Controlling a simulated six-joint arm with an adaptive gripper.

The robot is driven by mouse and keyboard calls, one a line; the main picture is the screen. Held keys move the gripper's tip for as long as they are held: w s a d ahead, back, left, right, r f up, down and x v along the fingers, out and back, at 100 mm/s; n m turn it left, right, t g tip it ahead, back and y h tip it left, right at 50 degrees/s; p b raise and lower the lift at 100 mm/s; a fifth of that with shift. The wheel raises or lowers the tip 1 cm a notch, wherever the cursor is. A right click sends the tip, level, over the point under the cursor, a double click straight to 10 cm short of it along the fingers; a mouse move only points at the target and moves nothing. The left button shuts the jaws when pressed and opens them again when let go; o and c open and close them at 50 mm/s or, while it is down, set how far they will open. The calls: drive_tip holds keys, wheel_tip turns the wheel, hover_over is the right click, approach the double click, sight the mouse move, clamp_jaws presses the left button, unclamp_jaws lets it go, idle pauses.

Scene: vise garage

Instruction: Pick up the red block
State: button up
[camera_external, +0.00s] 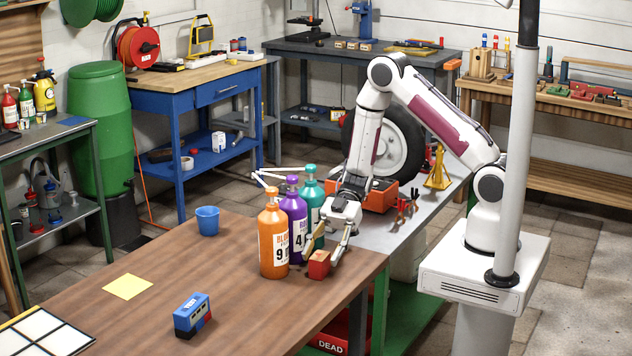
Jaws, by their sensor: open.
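The red block (319,264) is a small cube near the right edge of the brown wooden table, just right of the orange bottle. My gripper (325,250) points down at it from above and behind. Its two fingers are spread, one at the block's upper left and one at its right. I cannot tell from this view whether the fingers touch the block. The block seems to rest on the table.
Orange (274,236), purple (293,220) and teal (311,200) bottles stand close on the left of my gripper. A blue cup (207,220), yellow note (128,287), blue toy-like box (192,315) and white-squared board (42,335) are farther left. The table's middle is clear.

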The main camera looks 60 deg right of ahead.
sight(320, 265)
drive_tip(key=shift+x, duration=1.4)
drive_tip(key=c, duration=1.2)
